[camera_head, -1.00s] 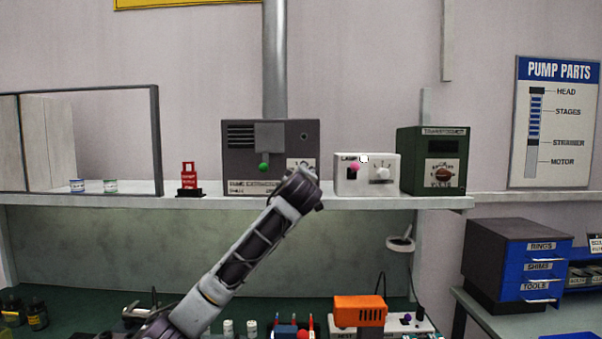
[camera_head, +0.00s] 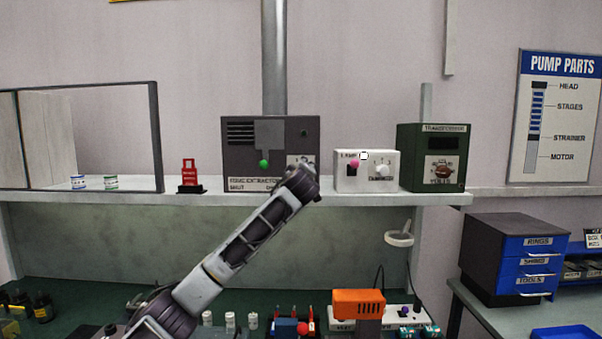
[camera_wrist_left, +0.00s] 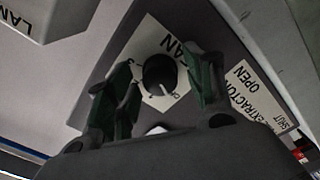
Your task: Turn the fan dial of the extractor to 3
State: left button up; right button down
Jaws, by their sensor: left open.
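The extractor (camera_head: 240,165) is a dark grey box on the shelf, with a green-knobbed lever (camera_head: 263,163) on its front and a white dial plate at its lower right. My left gripper (camera_head: 303,180) is in front of that plate and hides part of it in the head view. In the left wrist view the black fan dial (camera_wrist_left: 159,74) with a white pointer sits on its white plate. The open fingers of my left gripper (camera_wrist_left: 160,88) lie on either side of the dial. I cannot tell whether they touch it. My right gripper is not in view.
A white lamp box (camera_head: 350,180) stands close right of the extractor, then a green transformer (camera_head: 418,160). A red device (camera_head: 190,176) stands to the left on the shelf (camera_head: 130,196). Tools and an orange box (camera_head: 358,303) are on the bench below.

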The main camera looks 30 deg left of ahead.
pick_arm(q)
jog(key=c, duration=1)
jog(key=shift+f, duration=0.1)
